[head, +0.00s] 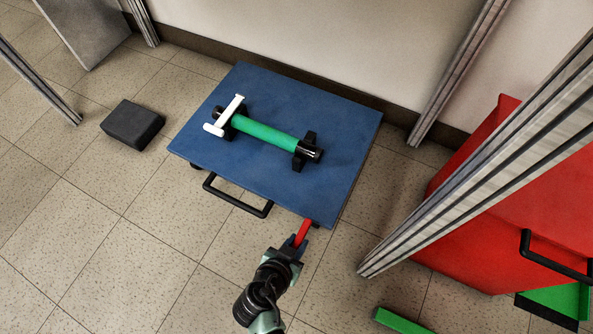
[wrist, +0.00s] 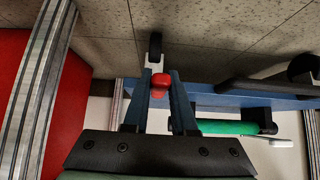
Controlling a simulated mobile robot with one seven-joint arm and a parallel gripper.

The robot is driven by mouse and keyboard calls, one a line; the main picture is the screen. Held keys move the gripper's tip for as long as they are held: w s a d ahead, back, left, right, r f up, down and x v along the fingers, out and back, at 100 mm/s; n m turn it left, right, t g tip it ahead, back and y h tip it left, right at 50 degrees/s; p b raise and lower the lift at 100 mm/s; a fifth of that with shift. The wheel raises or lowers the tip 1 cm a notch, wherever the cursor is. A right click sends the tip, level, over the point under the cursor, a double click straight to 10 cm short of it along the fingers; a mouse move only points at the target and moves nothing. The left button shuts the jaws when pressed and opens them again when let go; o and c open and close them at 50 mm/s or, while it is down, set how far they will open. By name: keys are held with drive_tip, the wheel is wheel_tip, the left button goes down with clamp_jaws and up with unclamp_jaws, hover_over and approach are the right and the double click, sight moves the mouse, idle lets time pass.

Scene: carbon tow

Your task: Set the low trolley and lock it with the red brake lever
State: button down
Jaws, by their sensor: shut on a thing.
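The low trolley (head: 347,120) is a flat blue platform on the tiled floor, close to the back wall. It also shows in the wrist view (wrist: 225,102). A black handle (head: 237,198) sticks out from its front edge. The red brake lever (head: 303,232) sticks out at its front right corner; its red end (wrist: 160,80) shows between the fingers in the wrist view. My gripper (head: 297,243) is shut on the brake lever. A green roll (head: 265,134) with dark ends lies on black supports on the platform, with a white T-shaped piece (head: 228,112) at its left end.
A black block (head: 132,124) lies on the floor left of the trolley. A metal post (head: 480,150) and a red cabinet (head: 480,235) with a black handle stand at the right. A green piece (head: 400,320) is at the lower right. Floor at the left front is clear.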

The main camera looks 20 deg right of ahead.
drive_tip(key=c, duration=0.7)
unclamp_jaws()
drive_tip(key=shift+p+v, duration=3.8)
drive_tip(key=shift+v, duration=2.65)
